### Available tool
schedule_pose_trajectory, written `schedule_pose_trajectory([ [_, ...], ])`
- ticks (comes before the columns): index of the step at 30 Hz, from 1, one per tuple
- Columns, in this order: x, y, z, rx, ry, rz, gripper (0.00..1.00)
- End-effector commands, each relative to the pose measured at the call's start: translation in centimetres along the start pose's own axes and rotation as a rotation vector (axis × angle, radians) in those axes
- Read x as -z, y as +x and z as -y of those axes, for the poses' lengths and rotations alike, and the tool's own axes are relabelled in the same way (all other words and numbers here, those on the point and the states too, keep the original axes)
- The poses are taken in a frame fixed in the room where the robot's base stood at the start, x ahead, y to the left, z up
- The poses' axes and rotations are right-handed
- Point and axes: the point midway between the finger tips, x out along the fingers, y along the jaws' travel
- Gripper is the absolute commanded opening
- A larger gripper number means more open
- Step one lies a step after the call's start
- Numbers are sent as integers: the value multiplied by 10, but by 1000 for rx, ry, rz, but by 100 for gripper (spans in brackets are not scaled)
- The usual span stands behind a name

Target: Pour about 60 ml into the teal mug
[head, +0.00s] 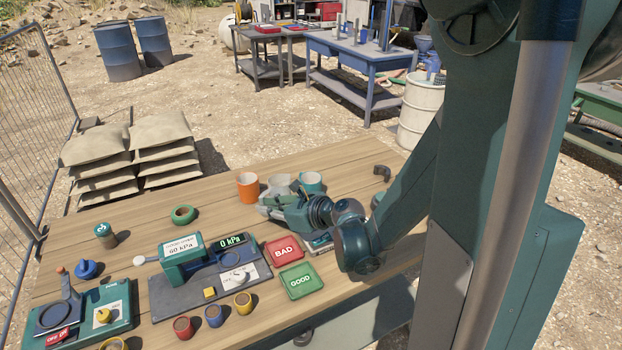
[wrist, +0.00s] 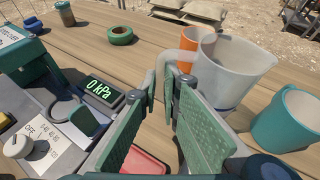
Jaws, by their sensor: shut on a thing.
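The teal mug (wrist: 285,122) stands upright on the table at the right of the wrist view, its opening up. In the head view the teal mug (head: 312,181) is partly hidden behind my gripper. A pale grey-white jug (wrist: 230,72) is just left of the mug, apart from it and roughly upright. My gripper (wrist: 168,88) is shut on the jug's handle (wrist: 162,62). The jug (head: 277,183) also shows in the head view, behind my gripper (head: 292,195). I cannot tell the liquid level or whether the jug's base touches the table.
An orange mug (wrist: 188,48) stands close behind the jug. A green tape ring (wrist: 121,35) lies farther left. A pressure tester (head: 205,280) with a 0 kPa display, and red BAD (head: 283,250) and green GOOD (head: 298,281) trays, are nearer. Bare table lies behind the mugs.

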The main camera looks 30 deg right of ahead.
Motion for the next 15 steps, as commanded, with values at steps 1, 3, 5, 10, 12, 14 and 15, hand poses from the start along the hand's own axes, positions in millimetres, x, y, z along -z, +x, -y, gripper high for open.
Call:
schedule_pose_trajectory([
  [1, 0, 0, 0, 0, 0, 0, 0],
  [3, 0, 0, 0, 0, 0, 0, 0],
  [5, 0, 0, 0, 0, 1, 0, 0],
  [10, -3, -2, 3, -9, 25, 5, 0],
  [12, -5, -3, 4, -17, 46, 10, 0],
  [14, -7, -4, 5, -27, 68, 15, 0],
  [15, -9, -5, 6, -33, 83, 18, 0],
])
